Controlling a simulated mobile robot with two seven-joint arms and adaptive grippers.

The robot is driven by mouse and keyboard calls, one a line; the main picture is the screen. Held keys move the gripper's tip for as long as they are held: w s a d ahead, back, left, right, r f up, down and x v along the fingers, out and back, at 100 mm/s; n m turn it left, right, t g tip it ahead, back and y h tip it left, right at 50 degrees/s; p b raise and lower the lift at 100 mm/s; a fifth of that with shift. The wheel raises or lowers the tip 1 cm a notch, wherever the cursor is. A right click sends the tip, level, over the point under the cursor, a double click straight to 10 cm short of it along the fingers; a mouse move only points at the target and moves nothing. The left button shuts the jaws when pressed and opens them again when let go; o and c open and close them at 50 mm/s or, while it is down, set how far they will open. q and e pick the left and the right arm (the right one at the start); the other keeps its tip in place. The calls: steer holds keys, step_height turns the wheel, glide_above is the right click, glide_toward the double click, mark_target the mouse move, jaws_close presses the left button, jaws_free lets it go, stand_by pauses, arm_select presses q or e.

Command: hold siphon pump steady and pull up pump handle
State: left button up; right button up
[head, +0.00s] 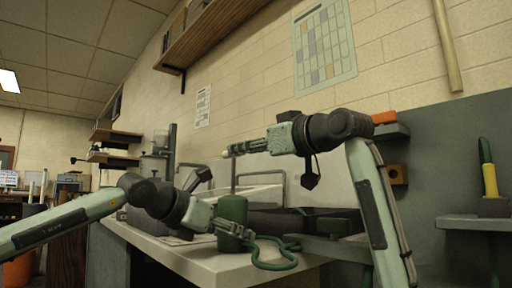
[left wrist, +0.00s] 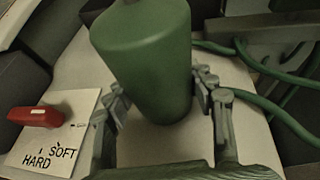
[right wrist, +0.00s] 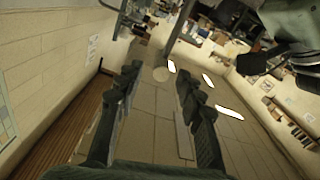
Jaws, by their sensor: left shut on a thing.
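The siphon pump is a green cylinder (head: 232,212) near the counter's front edge, and it fills the middle of the left wrist view (left wrist: 148,58). My left gripper (head: 226,231) is shut around its lower body, one finger on each side (left wrist: 160,100). My right gripper (head: 238,150) is above the pump, pointing left, its fingers apart. A thin rod shows above the pump, but I cannot make out the pump handle clearly.
A green hose (head: 276,264) loops over the counter (head: 200,262) to the right of the pump. A dark tray (head: 280,222) stands behind it. In the left wrist view a red object (left wrist: 36,116) lies on a card (left wrist: 60,142) reading SOFT and HARD.

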steer(key=shift+v, duration=1.55)
arm_select(q)
steer(key=o, duration=1.4)
